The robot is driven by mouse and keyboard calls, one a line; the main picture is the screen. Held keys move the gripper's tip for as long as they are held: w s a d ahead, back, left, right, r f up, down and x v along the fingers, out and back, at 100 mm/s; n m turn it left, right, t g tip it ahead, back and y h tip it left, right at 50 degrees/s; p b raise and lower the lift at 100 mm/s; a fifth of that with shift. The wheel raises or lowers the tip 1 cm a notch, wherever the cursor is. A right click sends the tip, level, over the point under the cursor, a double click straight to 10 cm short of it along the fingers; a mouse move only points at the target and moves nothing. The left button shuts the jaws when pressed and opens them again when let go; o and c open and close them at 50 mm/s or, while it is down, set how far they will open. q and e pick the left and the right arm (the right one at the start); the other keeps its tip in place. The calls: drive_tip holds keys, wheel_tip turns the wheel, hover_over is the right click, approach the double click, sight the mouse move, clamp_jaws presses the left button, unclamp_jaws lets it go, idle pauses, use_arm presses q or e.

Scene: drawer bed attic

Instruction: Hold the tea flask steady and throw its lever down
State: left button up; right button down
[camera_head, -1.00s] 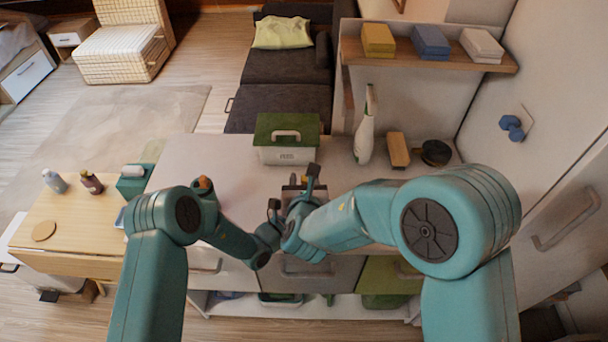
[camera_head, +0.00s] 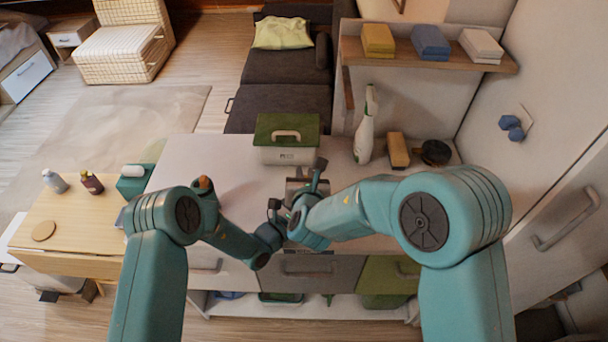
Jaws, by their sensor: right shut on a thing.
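A small grey metallic thing, which seems to be the tea flask (camera_head: 293,186), stands on the pale counter between my two grippers. My grippers hide much of it, and I cannot make out its lever. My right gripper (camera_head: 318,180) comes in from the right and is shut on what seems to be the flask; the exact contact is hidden. My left gripper (camera_head: 275,210) is low beside the flask, on its left. Its fingers are small and partly covered, so I cannot tell whether they are open or touching anything.
A green-lidded box (camera_head: 287,140) stands behind the flask. A white spray bottle (camera_head: 364,132), a tan block (camera_head: 398,150) and a dark round thing (camera_head: 435,152) stand at the counter's right. A wooden table (camera_head: 75,220) stands at left.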

drive_tip(key=shift+d+f+m+y, duration=0.1)
drive_tip(key=shift+d+m+y, duration=0.35)
drive_tip(key=shift+m+y, duration=0.55)
drive_tip(key=c, duration=1.1)
unclamp_jaws()
drive_tip(key=v, duration=1.2)
drive_tip(key=shift+a, duration=0.15)
